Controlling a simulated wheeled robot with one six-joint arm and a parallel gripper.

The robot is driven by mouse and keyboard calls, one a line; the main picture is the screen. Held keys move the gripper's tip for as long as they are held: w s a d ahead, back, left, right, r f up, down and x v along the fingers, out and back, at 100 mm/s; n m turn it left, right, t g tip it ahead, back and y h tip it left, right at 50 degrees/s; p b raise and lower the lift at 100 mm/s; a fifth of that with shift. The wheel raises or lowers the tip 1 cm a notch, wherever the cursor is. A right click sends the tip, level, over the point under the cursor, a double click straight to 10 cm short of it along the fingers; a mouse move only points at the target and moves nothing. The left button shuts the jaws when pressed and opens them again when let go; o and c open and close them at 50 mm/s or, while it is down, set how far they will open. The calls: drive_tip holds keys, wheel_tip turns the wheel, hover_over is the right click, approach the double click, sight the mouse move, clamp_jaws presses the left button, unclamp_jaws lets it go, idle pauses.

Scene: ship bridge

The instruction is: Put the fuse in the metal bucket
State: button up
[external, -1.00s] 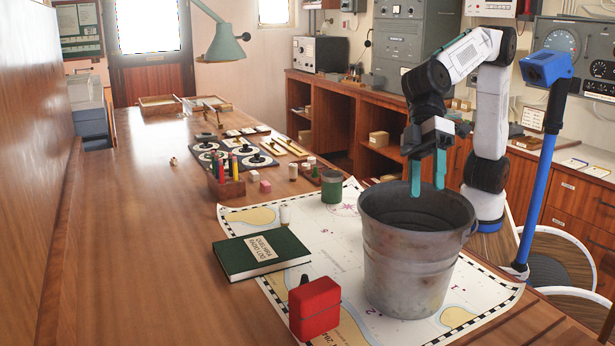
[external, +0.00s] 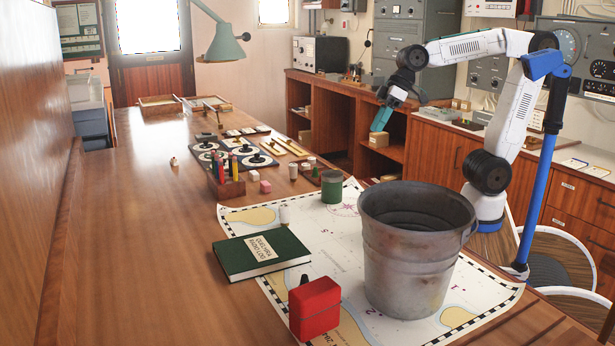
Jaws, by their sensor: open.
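The metal bucket (external: 410,265) stands upright on the chart at the right end of the table. Its near wall hides its floor, so I cannot see what lies inside. I cannot surely pick out the fuse. A small white cylinder (external: 285,215) stands on the chart behind the green book, and a pale cylinder (external: 293,171) stands beside the pink blocks; I cannot tell whether either is a fuse. My gripper (external: 381,120) is open, with no object visible in it. It is up behind and left of the bucket, clear of it, its teal fingers pointing down.
A green book (external: 262,253), a red box (external: 314,308) and a green can (external: 331,187) surround the bucket on its left side. The table's left half is mostly clear.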

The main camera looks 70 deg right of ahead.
drive_tip(key=s+d+f+m+t+h, duration=0.1)
drive_tip(key=s+d+f+m+h, duration=0.2)
drive_tip(key=d, duration=0.8)
drive_tip(key=s+d+f+m+h, duration=0.1)
drive_tip(key=s+d+f, duration=0.4)
drive_tip(key=d, duration=0.6)
drive_tip(key=s+f+g, duration=0.3)
drive_tip(key=s+g, duration=0.1)
drive_tip(key=s, duration=0.4)
drive_tip(key=shift+s+a+n, duration=0.3)
drive_tip(key=shift+s, duration=0.05)
